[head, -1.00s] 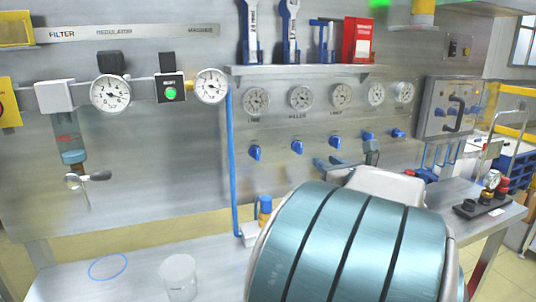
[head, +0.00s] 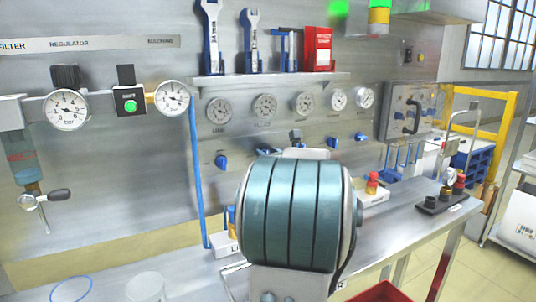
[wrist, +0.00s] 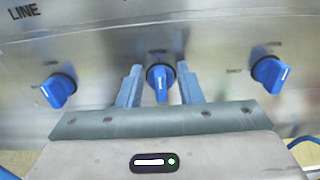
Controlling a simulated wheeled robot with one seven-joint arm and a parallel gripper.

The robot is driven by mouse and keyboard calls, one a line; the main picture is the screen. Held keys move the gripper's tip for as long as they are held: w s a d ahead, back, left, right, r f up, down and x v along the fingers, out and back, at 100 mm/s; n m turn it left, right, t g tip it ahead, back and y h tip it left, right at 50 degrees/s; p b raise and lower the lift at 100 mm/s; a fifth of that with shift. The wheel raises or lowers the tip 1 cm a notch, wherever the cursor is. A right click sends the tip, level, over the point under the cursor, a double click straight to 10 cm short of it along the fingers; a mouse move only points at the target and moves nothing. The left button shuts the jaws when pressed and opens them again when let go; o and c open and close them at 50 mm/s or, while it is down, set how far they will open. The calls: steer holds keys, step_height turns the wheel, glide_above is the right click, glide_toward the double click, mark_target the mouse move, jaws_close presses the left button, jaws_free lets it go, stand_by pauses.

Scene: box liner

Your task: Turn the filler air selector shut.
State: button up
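The filler air selector is a blue knob with a white line, and it is the middle knob in the wrist view (wrist: 160,80). Its grip stands about upright in the picture, with the line near the lower end. My gripper (wrist: 160,88) is open, with one finger on each side of this knob. A narrow gap shows between the knob and each finger. In the head view my arm hides most of the gripper and the area around this knob, below the second gauge (head: 265,107).
Similar blue knobs stand left (wrist: 58,90) and right (wrist: 268,73) of it, both tilted. A LINE label (wrist: 22,12) is at upper left. A tool shelf (head: 270,84) hangs above the gauges. A blue hose (head: 196,180) runs down the panel at left.

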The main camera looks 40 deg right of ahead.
steer(key=c, duration=0.6)
steer(key=shift+f+n+b, duration=0.15)
steer(key=shift+n+b, duration=0.25)
steer(key=shift+b, duration=0.35)
steer(key=n+b, duration=0.5)
steer(key=b, duration=0.2)
steer(key=a+n+b, duration=0.1)
steer(key=n+b, duration=0.5)
steer(key=b, duration=0.2)
steer(key=f+n+b, duration=0.1)
steer(key=n+b, duration=0.5)
steer(key=b, duration=0.1)
steer(key=shift+w+a+f, duration=0.1)
steer(key=shift+w+a, duration=0.05)
steer(key=shift+b, duration=0.35)
